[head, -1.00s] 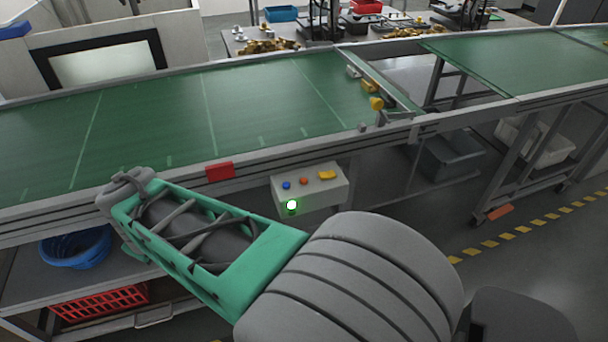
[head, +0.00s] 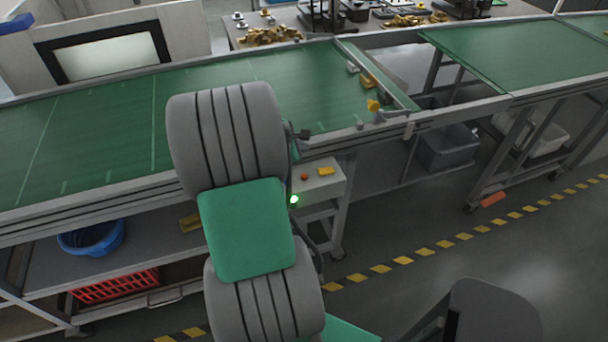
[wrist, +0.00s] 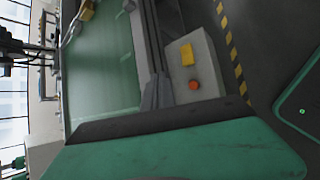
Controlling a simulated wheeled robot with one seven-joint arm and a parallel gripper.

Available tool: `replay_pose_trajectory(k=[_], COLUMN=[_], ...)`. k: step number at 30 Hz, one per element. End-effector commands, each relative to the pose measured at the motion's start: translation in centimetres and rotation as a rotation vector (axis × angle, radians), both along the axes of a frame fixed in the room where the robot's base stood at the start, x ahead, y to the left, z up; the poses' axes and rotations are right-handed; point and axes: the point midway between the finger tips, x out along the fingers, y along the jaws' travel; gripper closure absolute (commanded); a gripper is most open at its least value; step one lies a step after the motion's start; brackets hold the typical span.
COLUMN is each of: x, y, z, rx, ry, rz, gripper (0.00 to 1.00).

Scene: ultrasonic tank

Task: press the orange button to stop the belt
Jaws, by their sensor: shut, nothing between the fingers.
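The orange button (head: 305,177) sits on the light control box (head: 322,188) below the belt's near edge. A green lamp (head: 294,200) on the box front is lit. The green belt (head: 110,135) runs along the conveyor. My gripper (head: 302,133) is mostly hidden behind my grey arm joint; only a small dark part shows, left of and above the orange button. It is shut and empty, and no contact with the button is seen. The blue button is hidden in the head view.
The conveyor's front rail (head: 120,196) runs beside the box. Small yellow and grey pieces lie near the belt's right end.

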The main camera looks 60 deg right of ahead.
Motion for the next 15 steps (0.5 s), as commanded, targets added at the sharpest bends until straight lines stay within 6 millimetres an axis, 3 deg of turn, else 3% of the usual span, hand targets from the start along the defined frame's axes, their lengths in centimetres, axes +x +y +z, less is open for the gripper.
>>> replay_pose_trajectory(k=[8, 15], x=[0.0, 0.0], y=[0.1, 0.1], z=[-1.3, -4.8], rx=[0.002, 0.003], ry=[-0.002, -0.002], rz=[0.000, 0.000], gripper=[1.00, 1.00])
